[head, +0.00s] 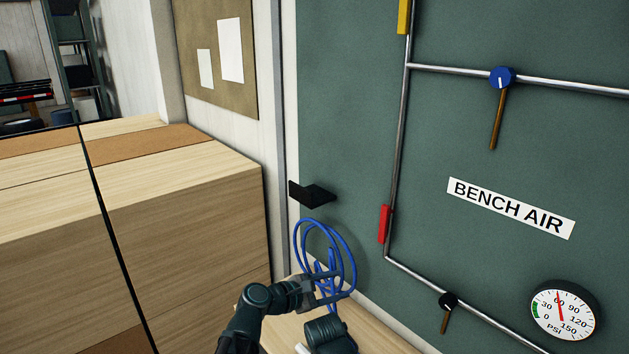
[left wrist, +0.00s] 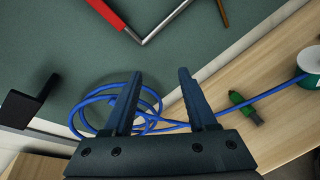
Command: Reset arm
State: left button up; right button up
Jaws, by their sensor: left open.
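My left gripper (head: 333,287) is open, low in the middle of the head view. In the left wrist view its two fingers (left wrist: 160,76) stand apart. A coiled blue hose (head: 352,262) is close by the fingers in the head view. In the left wrist view the coil (left wrist: 72,122) lies beyond and around the left finger, and a length of hose crosses behind the fingers to the right. I cannot tell whether the fingers touch it. My right gripper is not in view.
A black bracket (head: 312,194) juts from the green wall panel (head: 345,100). Metal pipe with a red sleeve (head: 384,224), valves and a pressure gauge (head: 563,311) runs at the right. Wooden cabinets (head: 190,215) stand left. A green-tipped fitting (left wrist: 243,105) lies on the wooden bench (left wrist: 285,128).

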pick_arm(q)
jog(key=s+a+f+m+g+y, duration=0.4)
jog(key=s+a+f+m+y, duration=0.15)
jog(key=a+f+m, duration=0.45)
jog(key=s+a+f+m+g+y, duration=0.2)
jog(key=s+a+f+m+y, duration=0.15)
jog(key=a, duration=0.35)
jog(key=s+a+f+m+g+y, duration=0.1)
jog(key=s+a+f+m+y, duration=0.15)
jog(key=s+a+m, duration=0.4)
jog(key=s+d+f+m+g+y+b, duration=0.1)
jog(key=s+d+f+y+b, duration=0.1)
jog(key=s+d+f+b, duration=0.2)
jog(key=d+f+b, duration=0.3)
jog(key=d+b, duration=0.1)
jog(key=d, duration=0.2)
jog(key=shift+f, duration=0.35)
jog(key=shift+c, duration=0.6)
jog(key=shift+d, duration=0.15)
